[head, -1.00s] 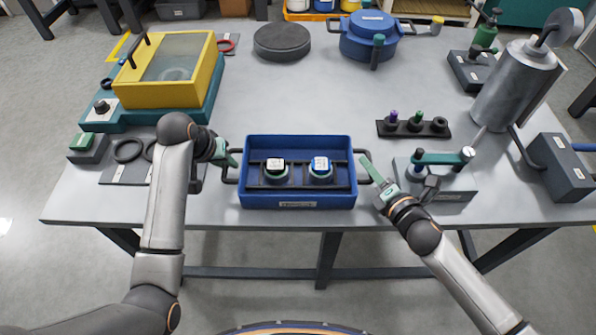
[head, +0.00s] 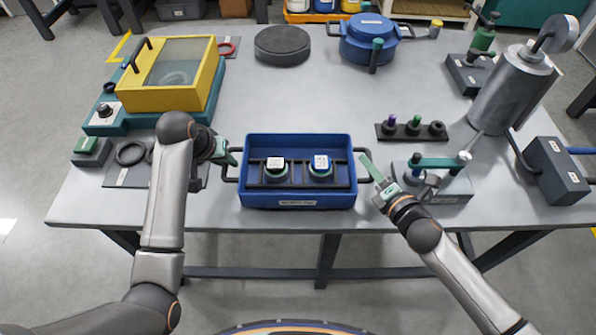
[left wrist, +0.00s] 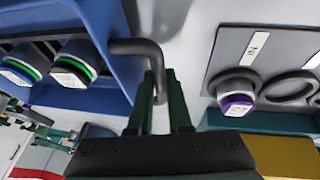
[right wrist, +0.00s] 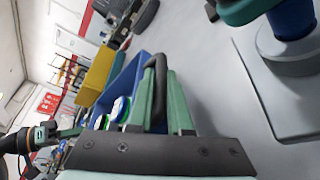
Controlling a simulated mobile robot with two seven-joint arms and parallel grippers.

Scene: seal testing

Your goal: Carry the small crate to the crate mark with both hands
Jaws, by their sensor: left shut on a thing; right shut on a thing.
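The small crate (head: 297,202) is blue, with a black loop handle at each end and a label on its front. Two lidded containers (head: 276,171) (head: 320,167) stand upright in its black rack. My left gripper (head: 232,157) is shut on the left handle, which shows between its fingers in the left wrist view (left wrist: 152,58). My right gripper (head: 372,168) is shut on the right handle, seen between its green fingers in the right wrist view (right wrist: 158,72). The crate looks level near the table's front edge; its underside is hidden. I cannot identify the crate mark.
A yellow-framed box (head: 126,92) stands at the left and a black disc (head: 283,46) at the back. A small rack (head: 410,132) and a clamp stand (head: 440,185) are close on the right. The middle of the table (head: 300,95) behind the crate is clear.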

